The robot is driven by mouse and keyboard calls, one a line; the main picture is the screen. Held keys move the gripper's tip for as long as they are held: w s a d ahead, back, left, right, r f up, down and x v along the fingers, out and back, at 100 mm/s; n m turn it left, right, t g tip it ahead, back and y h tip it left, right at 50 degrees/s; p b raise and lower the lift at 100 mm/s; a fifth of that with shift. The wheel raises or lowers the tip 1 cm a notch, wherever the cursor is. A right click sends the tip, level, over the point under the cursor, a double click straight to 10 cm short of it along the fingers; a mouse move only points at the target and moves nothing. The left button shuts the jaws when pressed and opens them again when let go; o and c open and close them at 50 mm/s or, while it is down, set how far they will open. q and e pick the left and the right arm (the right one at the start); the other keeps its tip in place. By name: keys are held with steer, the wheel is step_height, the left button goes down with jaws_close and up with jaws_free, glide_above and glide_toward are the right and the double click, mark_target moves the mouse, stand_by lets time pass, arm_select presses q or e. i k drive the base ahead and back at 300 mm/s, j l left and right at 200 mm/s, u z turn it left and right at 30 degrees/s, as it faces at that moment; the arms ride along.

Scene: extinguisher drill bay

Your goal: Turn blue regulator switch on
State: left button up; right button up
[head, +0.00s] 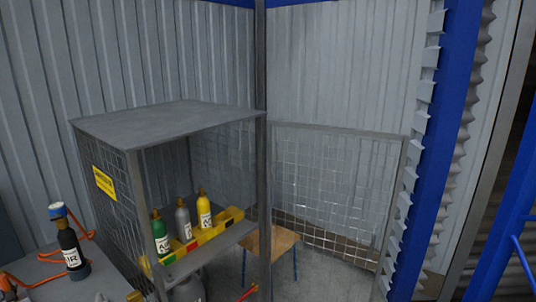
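A black bottle (71,250) with a white label, partly legible as "IR", stands on a grey surface at the left. On its top sits a small blue and white fitting (57,211) with orange parts, which looks like the blue regulator. Its switch is too small to make out, so I cannot tell its position. An orange hose (30,284) runs from beside the bottle along the grey surface. Neither of my grippers can be made out in the head view.
A mesh cage (165,122) holds green (160,236), grey (183,222) and yellow (204,212) bottles in a yellow-red rack (232,215). Its mesh door (335,200) stands open to the right. A wooden stool (270,242) stands beyond the cage post.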

mark_target(58, 216)
steer(key=u, duration=1.35)
steer(key=i+j+z, duration=0.15)
steer(key=j, duration=0.2)
